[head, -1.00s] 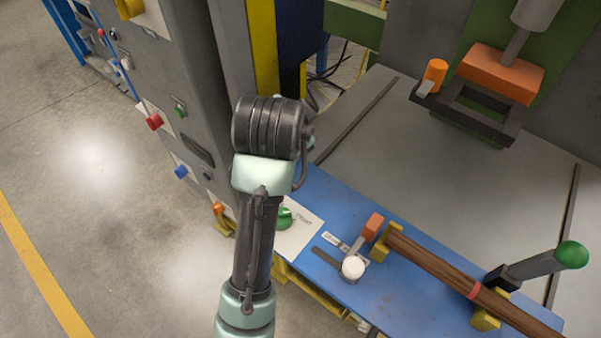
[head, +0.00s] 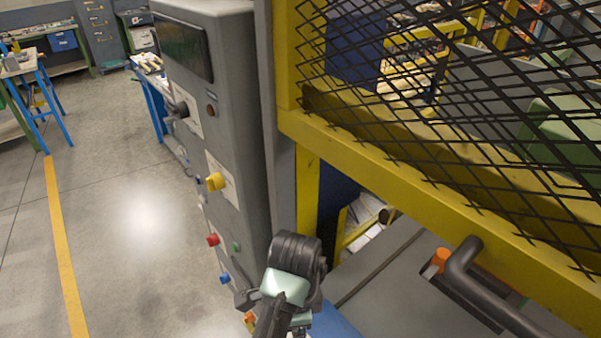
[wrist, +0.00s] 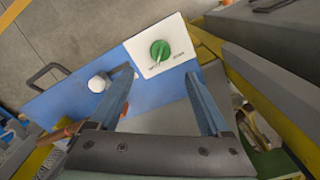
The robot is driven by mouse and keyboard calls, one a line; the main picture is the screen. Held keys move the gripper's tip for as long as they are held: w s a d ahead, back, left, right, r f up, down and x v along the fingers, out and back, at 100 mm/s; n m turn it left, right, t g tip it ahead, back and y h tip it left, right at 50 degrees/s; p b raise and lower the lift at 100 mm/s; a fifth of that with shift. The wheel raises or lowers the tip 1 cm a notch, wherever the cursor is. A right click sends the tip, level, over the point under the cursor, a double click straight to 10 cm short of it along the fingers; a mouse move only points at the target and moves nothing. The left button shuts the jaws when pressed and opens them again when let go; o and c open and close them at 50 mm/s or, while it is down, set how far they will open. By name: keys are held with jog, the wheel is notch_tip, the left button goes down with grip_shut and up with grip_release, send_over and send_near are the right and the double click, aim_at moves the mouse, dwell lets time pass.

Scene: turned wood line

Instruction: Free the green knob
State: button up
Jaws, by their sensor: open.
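The green knob (wrist: 160,50) is a round turning knob on a white plate (wrist: 143,63) with small dark lettering. The plate lies on the blue panel (wrist: 60,100) in the wrist view. My gripper (wrist: 160,84) is open and empty. Its two fingers stand well apart, with the knob beyond the tips and between them in the picture. The fingers do not appear to touch it. In the head view my arm shows at the bottom centre; the green knob on the blue panel is not visible there, and my fingertips cannot be made out.
A white ball (wrist: 98,84) stands left of my gripper, near a dark handle (wrist: 46,76). A yellow-framed mesh guard (head: 400,185) fills the right of the head view. Left of it is a grey cabinet (head: 232,140) with a yellow knob (head: 216,181) and coloured buttons. Open floor lies farther left.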

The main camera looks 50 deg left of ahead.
notch_tip(320, 180, down, 12)
jog(key=shift+r+p, duration=0.1)
jog(key=shift+p, duration=0.4)
grip_shut()
